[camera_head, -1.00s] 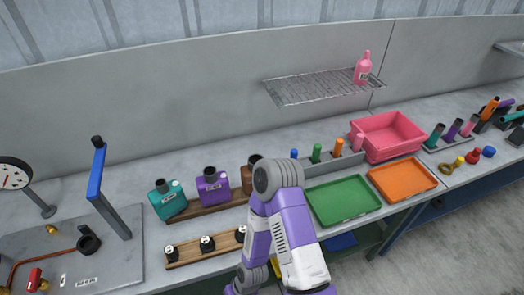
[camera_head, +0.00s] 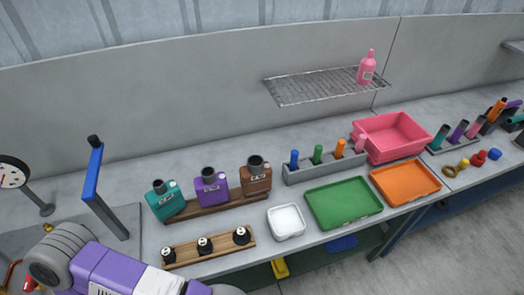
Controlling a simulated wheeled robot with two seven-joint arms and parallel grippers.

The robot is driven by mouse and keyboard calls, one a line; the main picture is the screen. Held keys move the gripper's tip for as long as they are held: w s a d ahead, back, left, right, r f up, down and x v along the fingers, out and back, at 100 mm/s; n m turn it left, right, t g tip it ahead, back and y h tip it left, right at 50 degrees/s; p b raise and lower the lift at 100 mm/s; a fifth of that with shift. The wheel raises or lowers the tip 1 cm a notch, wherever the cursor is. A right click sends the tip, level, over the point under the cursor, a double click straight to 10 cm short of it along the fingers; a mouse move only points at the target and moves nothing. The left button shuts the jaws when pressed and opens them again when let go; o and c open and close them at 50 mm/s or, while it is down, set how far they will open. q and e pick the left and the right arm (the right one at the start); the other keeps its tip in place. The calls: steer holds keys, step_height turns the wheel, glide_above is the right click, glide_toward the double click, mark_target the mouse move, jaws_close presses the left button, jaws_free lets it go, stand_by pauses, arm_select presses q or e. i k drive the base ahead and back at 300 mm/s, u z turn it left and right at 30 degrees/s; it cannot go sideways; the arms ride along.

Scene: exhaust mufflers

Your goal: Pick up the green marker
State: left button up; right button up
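The green marker (camera_head: 317,154) stands upright in a grey rack (camera_head: 325,169) on the bench, between a blue marker (camera_head: 294,159) and an orange marker (camera_head: 340,148). Nothing blocks it in the head view. A purple and grey arm of mine shows at the lower left, well away from the rack. Neither gripper's fingers can be seen, so I cannot tell their state.
A green tray (camera_head: 344,203), a white dish (camera_head: 286,221) and an orange tray (camera_head: 405,182) lie in front of the rack. A pink bin (camera_head: 395,143) stands to its right. A wire shelf (camera_head: 325,86) hangs above.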

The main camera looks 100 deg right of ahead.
mark_target(319, 148)
steer(key=u, duration=0.15)
steer(key=k, duration=1.8)
steer(key=z, duration=0.4)
